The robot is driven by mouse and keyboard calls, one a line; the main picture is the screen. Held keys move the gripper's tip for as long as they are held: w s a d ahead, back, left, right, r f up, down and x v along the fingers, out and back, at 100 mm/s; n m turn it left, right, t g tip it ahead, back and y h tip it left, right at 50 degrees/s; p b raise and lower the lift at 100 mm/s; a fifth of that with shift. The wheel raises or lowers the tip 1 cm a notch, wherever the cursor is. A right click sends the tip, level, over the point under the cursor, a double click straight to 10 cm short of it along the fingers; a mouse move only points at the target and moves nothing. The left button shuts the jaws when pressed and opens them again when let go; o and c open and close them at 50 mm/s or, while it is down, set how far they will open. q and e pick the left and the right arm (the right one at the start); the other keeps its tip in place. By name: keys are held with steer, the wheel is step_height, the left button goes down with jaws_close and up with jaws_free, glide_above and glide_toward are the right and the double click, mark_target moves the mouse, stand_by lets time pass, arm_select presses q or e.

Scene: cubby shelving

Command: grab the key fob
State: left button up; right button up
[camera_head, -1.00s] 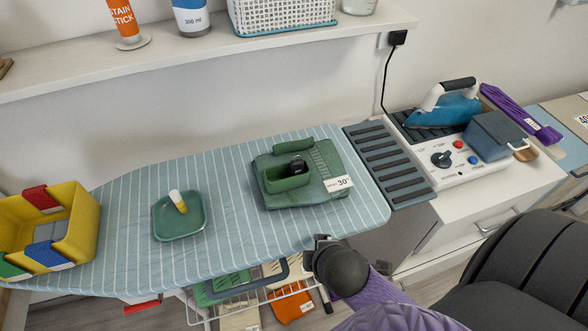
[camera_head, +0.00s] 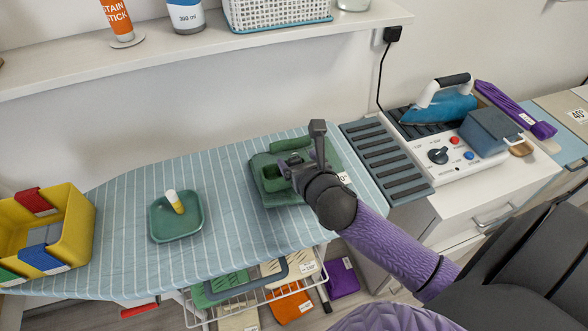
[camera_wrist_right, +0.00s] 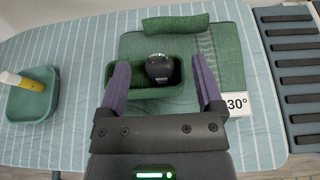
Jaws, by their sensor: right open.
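The key fob (camera_wrist_right: 159,68) is black with a silvery top. In the right wrist view it stands in a small green open box (camera_wrist_right: 185,85) on a folded green cloth (camera_wrist_right: 222,48). My right gripper (camera_wrist_right: 163,80) is open, with one purple finger on each side of the fob in that view; I see no contact. In the head view my right gripper (camera_head: 302,155) is over the green box (camera_head: 268,178) and hides the fob. My left gripper is not in view.
The striped ironing board (camera_head: 120,220) carries a green dish (camera_head: 160,222) with a yellow-and-white stick, and a yellow bin (camera_head: 75,240). A green roll (camera_wrist_right: 175,23) lies behind the box. An iron (camera_head: 440,108) stands at the right. A shelf (camera_head: 200,50) runs above.

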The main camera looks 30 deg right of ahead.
mark_target(296, 161)
steer(key=b+x, duration=0.1)
steer(key=x, duration=0.4)
steer(key=shift+s+a+f+b, duration=0.15)
steer(key=shift+f+b, duration=0.2)
steer(key=shift+f, duration=0.05)
steer(key=shift+s+r, duration=0.1)
steer(key=shift+c, duration=0.4)
steer(key=c, duration=0.7)
jaws_close()
